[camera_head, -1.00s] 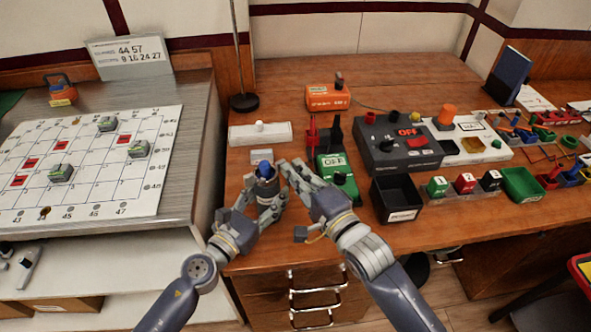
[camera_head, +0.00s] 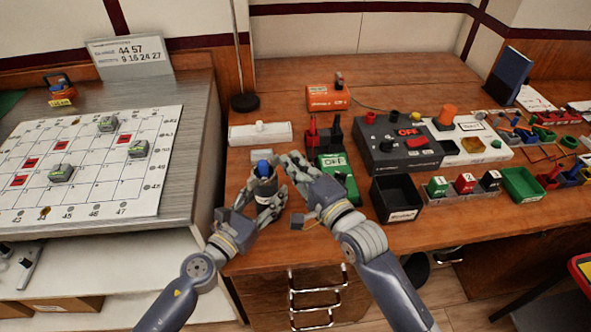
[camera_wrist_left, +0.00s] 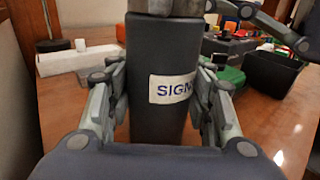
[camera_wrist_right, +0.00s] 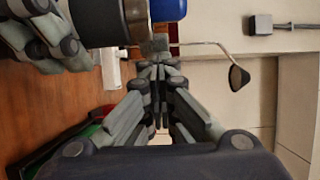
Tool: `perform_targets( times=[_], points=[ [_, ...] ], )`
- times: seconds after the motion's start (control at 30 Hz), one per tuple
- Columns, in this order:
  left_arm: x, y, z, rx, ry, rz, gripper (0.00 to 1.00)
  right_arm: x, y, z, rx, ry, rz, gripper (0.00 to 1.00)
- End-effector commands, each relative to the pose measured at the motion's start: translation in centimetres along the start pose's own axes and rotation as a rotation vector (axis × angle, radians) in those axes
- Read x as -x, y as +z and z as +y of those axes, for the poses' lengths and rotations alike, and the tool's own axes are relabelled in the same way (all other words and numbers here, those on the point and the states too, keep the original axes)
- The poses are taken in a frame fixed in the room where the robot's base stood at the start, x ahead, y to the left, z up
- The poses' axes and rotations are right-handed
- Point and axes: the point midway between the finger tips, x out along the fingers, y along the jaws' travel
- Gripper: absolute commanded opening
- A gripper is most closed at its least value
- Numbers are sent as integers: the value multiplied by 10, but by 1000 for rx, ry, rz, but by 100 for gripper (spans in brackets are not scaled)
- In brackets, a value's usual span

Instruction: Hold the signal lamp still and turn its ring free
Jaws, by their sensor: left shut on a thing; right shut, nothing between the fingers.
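The signal lamp (camera_head: 264,182) stands upright near the desk's front left, with a blue cap (camera_head: 264,167) on top. In the left wrist view its dark grey body (camera_wrist_left: 160,115) carries a white label reading "SIGN", partly cut off. My left gripper (camera_wrist_left: 160,90) is shut on this body, one finger on each side. In the right wrist view a grey ring (camera_wrist_right: 137,18) lies between the dark body and the blue cap (camera_wrist_right: 170,9). My right gripper (camera_wrist_right: 158,68) is shut and empty, its fingertips close beside the ring; I cannot tell whether they touch.
A green box (camera_head: 340,180), a black open bin (camera_head: 397,198) and a dark control box (camera_head: 398,145) stand to the right. A white block (camera_head: 260,134) lies behind the lamp. A panel with a grid board (camera_head: 90,165) is at left.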

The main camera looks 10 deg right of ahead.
Motion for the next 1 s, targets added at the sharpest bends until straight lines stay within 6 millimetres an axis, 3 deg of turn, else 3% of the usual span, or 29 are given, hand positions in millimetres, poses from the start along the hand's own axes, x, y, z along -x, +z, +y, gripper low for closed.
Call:
perform_targets(
  times=[0.23,0.37,0.8,1.0],
  points=[
    [0,1,-9,-5,-21,-2,4,1,-2,0,2,0,1,0],
    [0,1,-9,-4,-19,-2,4,14,-6,1,2,2,1,0],
    [0,1,-4,-2,-10,-2,4,104,-40,2,3,5,-1,0],
    [0,2,-4,-2,-9,-3,4,125,-48,1,1,3,0,0]
  ],
)
